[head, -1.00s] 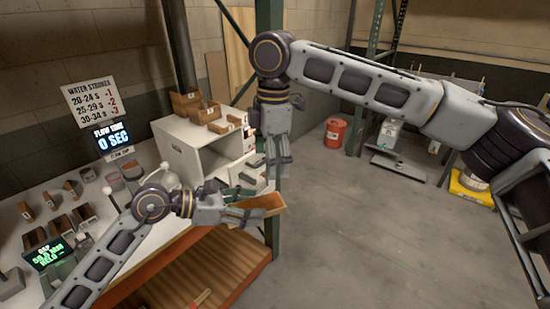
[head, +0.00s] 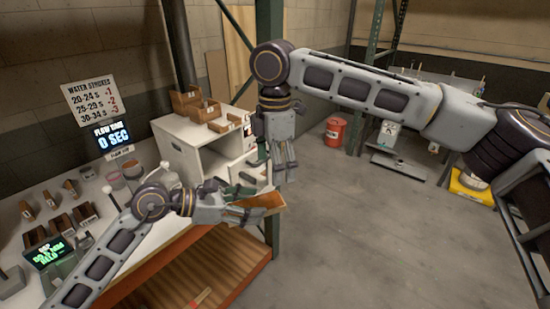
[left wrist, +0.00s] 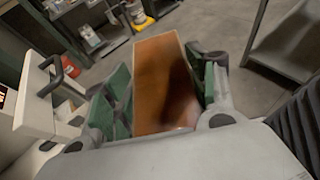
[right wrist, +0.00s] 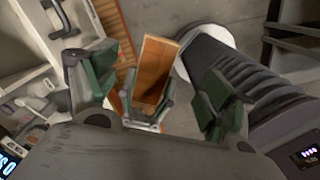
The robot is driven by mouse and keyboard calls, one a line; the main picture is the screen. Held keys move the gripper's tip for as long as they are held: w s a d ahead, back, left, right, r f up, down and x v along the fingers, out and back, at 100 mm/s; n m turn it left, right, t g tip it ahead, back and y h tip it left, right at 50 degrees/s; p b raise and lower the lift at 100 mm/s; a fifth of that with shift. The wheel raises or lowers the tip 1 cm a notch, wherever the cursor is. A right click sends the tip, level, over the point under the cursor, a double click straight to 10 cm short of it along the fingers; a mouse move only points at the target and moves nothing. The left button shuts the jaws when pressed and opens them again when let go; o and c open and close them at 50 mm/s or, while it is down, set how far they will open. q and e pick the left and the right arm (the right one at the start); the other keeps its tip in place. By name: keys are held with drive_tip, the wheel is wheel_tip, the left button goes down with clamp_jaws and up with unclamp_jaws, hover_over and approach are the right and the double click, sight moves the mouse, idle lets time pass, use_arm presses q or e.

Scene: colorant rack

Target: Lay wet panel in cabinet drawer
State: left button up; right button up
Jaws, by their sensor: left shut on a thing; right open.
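The orange-brown panel (head: 264,201) is in my left gripper (head: 246,208), in front of the white cabinet (head: 184,150). It fills the middle of the left wrist view (left wrist: 160,70), between the green finger pads, with a dark patch on its face. My right gripper (head: 283,168) is open and empty, fingers down, just above and behind the panel. In the right wrist view, the panel (right wrist: 155,68) shows between my right fingers, apart from both. The cabinet's drawer fronts face right and are partly hidden by my grippers. A dark handle (right wrist: 60,18) shows on a white front.
Small wooden boxes (head: 200,108) stand on the cabinet. The bench left of it holds jars and wooden blocks. A green post (head: 270,100) rises close behind my right gripper. A red bucket (head: 335,131) stands on the floor. Open floor lies to the right.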

sight(275, 199)
drive_tip(key=shift+f, duration=5.15)
drive_tip(key=c, duration=1)
use_arm(q)
drive_tip(key=o, duration=1.1)
use_arm(e)
drive_tip(key=shift+c, duration=0.7)
use_arm(q)
drive_tip(key=shift+a, duration=0.1)
drive_tip(key=shift+v, duration=5.9)
